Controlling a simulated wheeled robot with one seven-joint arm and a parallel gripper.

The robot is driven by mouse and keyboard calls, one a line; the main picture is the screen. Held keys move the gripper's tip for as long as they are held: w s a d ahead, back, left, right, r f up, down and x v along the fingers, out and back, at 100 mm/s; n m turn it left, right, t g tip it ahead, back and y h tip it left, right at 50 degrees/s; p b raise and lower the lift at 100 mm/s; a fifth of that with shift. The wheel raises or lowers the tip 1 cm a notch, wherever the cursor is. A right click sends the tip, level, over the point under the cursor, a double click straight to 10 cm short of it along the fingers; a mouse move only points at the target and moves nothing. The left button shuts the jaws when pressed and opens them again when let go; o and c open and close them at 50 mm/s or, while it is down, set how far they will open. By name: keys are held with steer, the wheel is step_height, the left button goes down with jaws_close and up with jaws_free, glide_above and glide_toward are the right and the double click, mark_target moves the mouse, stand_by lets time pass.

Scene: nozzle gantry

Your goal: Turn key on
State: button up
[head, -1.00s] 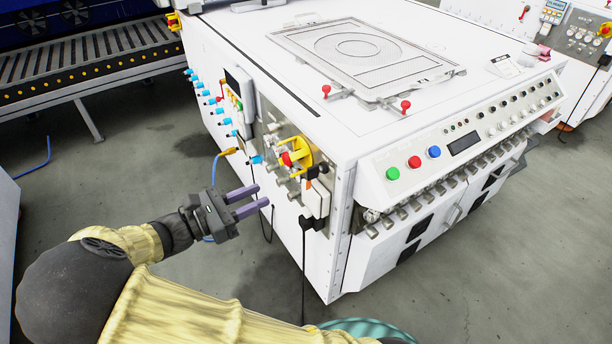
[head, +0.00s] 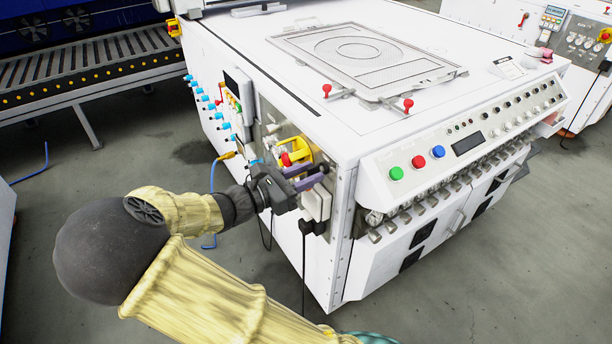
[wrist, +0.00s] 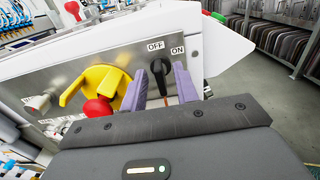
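The key (wrist: 160,70) is a black switch on a grey metal panel (wrist: 215,50), below printed OFF and ON labels. Its upper end points up toward the OFF label. My gripper (wrist: 158,82) has its two purple fingers apart, one on each side of the key in the wrist view. I cannot tell whether either finger touches it. In the head view my gripper (head: 314,176) is at the machine's side panel near the front corner, and it hides the key there.
A yellow guard with a red knob (wrist: 98,107) is just left of the fingers in the wrist view. A white box (head: 317,204) with a black plug and cable is below the gripper. The white machine (head: 240,60) fills the right; grey floor is open in front.

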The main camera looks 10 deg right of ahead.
jaws_close()
steer(key=shift+r+m+p, duration=0.1)
steer(key=shift+m+p, duration=0.3)
steer(key=shift+p, duration=0.15)
steer(key=shift+s+m+p, duration=0.1)
steer(key=shift+m+p, duration=0.7)
steer(key=shift+p, duration=0.15)
steer(key=m+p, duration=0.3)
steer(key=m, duration=0.1)
steer(key=m+p, duration=0.1)
steer(key=m, duration=0.3)
steer(key=m+p, duration=0.2)
steer(key=m, duration=0.1)
steer(key=m+p, duration=0.1)
steer(key=m, duration=0.3)
steer(key=shift+s+f+m, duration=0.15)
steer(key=shift+f+m, duration=0.15)
steer(key=shift+f, duration=0.05)
